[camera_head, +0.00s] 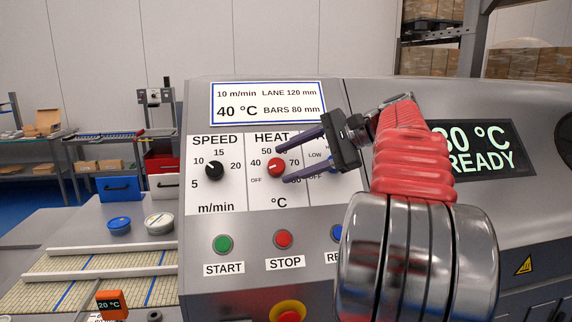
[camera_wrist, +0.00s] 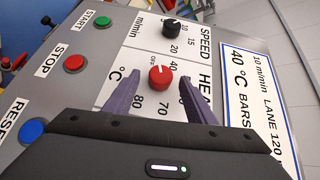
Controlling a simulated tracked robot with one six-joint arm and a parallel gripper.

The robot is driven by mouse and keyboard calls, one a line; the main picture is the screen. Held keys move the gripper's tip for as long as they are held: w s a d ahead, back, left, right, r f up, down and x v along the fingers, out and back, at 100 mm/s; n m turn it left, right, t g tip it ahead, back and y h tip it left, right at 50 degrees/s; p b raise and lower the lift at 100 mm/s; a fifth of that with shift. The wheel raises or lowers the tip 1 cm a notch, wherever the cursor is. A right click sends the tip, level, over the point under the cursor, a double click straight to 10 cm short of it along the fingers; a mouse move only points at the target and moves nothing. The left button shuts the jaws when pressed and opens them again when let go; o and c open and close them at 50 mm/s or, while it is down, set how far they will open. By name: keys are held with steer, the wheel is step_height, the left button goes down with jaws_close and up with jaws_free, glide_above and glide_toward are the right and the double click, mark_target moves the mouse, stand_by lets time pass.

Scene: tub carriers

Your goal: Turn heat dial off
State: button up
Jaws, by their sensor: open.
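The heat dial (camera_head: 277,167) is a round red knob on the white HEAT panel of the machine's sloped front. Its white mark points left, toward the OFF and 40 side; I cannot tell exactly which label it meets. My gripper (camera_head: 281,166) is open, with one purple finger above the dial and one below it. In the wrist view the dial (camera_wrist: 160,76) shows between the two fingers, with a gap visible on each side. I cannot tell how far the fingertips are from the panel. The fingers and gripper body cover some of the scale labels.
The black speed dial (camera_head: 214,170) is left of the heat dial. Below are the green START (camera_head: 223,244), red STOP (camera_head: 284,239) and blue (camera_head: 336,232) buttons, and a red-and-yellow button (camera_head: 288,311). A sign (camera_head: 268,103) above reads 40 °C. A display (camera_head: 482,149) at right shows READY.

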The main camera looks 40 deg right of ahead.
steer(key=v, duration=1.1)
steer(key=shift+s+d, duration=0.2)
steer(key=shift+s, duration=0.15)
steer(key=shift+r, duration=0.1)
steer(key=w+a+f+n+g+h, duration=0.1)
steer(key=w+a+f+n, duration=0.1)
steer(key=a+f, duration=0.35)
steer(key=w+a+f+n+g, duration=0.1)
steer(key=w+a+f+g, duration=0.15)
steer(key=a, duration=0.65)
steer(key=w+a+f+n+g+h, duration=0.1)
steer(key=w+a+f+n, duration=0.15)
steer(key=a, duration=0.45)
steer(key=s+a+f+n+h, duration=0.2)
steer(key=s+a+f+n, duration=0.4)
steer(key=a+f, duration=0.3)
steer(key=s+a+f+n+h, duration=0.2)
steer(key=s+a+f+n, duration=0.3)
steer(key=f, duration=0.7)
steer(key=a+n, duration=0.2)
steer(key=a, duration=0.2)
steer(key=shift+s+g, duration=0.35)
steer(key=shift+s, duration=0.05)
